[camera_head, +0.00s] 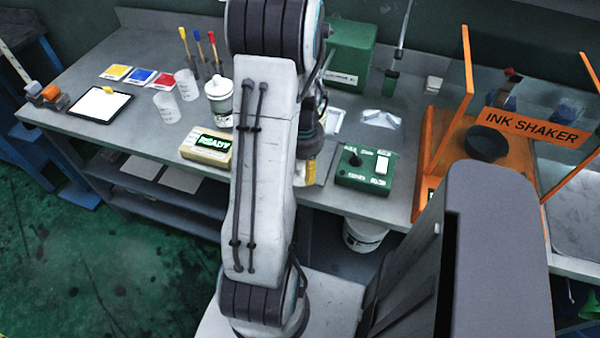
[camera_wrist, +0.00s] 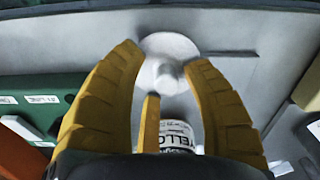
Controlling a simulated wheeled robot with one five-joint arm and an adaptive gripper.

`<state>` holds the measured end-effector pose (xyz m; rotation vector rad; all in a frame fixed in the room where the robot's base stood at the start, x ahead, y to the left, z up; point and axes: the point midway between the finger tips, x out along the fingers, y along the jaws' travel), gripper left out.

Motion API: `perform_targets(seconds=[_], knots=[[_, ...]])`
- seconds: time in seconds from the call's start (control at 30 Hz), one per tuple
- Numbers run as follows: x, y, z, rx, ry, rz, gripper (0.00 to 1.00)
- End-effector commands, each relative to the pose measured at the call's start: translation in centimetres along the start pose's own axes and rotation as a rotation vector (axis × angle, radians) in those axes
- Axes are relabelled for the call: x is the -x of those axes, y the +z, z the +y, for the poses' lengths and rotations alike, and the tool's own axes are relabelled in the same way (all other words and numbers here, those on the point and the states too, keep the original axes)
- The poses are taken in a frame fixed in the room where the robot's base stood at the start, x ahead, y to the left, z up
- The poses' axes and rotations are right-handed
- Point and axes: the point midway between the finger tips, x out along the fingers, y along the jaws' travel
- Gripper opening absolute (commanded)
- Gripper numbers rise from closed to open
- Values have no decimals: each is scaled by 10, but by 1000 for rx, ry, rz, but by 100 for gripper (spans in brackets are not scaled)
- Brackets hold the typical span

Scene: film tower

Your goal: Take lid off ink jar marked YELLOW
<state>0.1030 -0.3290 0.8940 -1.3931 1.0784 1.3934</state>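The ink jar marked YELLOW (camera_wrist: 177,132) shows in the wrist view, low in the middle, with a white label and black letters. A pale round lid (camera_wrist: 166,47) with a small knob shows just above the label in that picture. I cannot tell whether the lid touches the jar's rim. My gripper (camera_wrist: 162,58) has yellow fingers spread on both sides of the knob, with a gap between them, and one finger crosses in front of the jar. In the head view the arm hides the jar and most of the gripper; one yellow finger (camera_head: 310,172) shows beside it.
A white lidded container (camera_head: 219,104), a READY box (camera_head: 206,150) and clear cups (camera_head: 166,106) stand left of my arm. A green control box (camera_head: 363,168) is on the right, before the orange ink shaker (camera_head: 437,150). The workbench (camera_head: 132,137) has bare room at its left front.

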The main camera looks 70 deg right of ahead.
Motion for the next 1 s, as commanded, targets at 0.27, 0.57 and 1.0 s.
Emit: perform_targets(seconds=[0.27, 0.57, 1.0], knots=[[0, 0, 0, 0, 0, 0, 17], [0, 0, 0, 0, 0, 0, 0], [4, 0, 0, 0, 0, 1, 0]])
